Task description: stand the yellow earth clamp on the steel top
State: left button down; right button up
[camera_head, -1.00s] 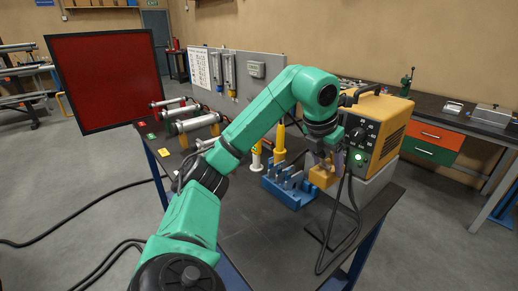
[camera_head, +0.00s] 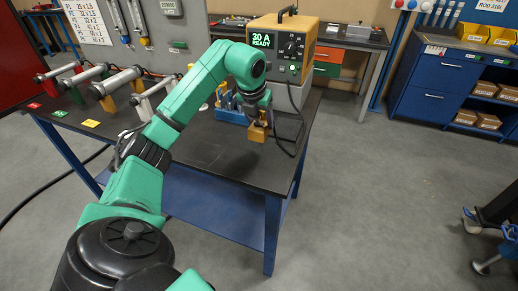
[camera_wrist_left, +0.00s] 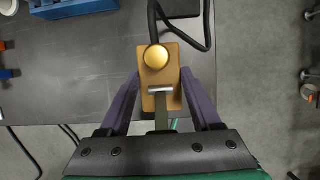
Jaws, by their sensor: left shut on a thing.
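My left gripper (camera_head: 264,117) is shut on the yellow earth clamp (camera_head: 257,132), a yellow-orange block. In the left wrist view the clamp (camera_wrist_left: 148,60) sits between the purple fingers (camera_wrist_left: 160,92), with a round brass knob and a small metal bar on it. A black cable runs from its far end. The clamp is over the right part of the dark steel top (camera_head: 205,150), close to its edge; I cannot tell whether it touches the top. My right gripper is not in view.
A blue rack (camera_head: 230,115) stands just left of the clamp. The yellow power source (camera_head: 262,48) stands behind on a grey block. The cable (camera_head: 292,100) loops near the right edge. Tubes on stands (camera_head: 118,82) fill the back left. The front middle top is clear.

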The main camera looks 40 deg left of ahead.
pick_arm(q)
jog(key=f, duration=0.6)
jog(key=f+p, duration=0.1)
jog(key=f, duration=0.2)
jog(key=shift+s+f, duration=0.3)
jog(key=shift+f, duration=0.35)
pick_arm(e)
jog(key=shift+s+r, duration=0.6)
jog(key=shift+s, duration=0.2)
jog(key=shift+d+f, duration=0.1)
pick_arm(q)
jog(key=shift+c, duration=0.4)
grip_release()
jog(key=shift+s+f, duration=0.1)
jog(key=shift+f, duration=0.05)
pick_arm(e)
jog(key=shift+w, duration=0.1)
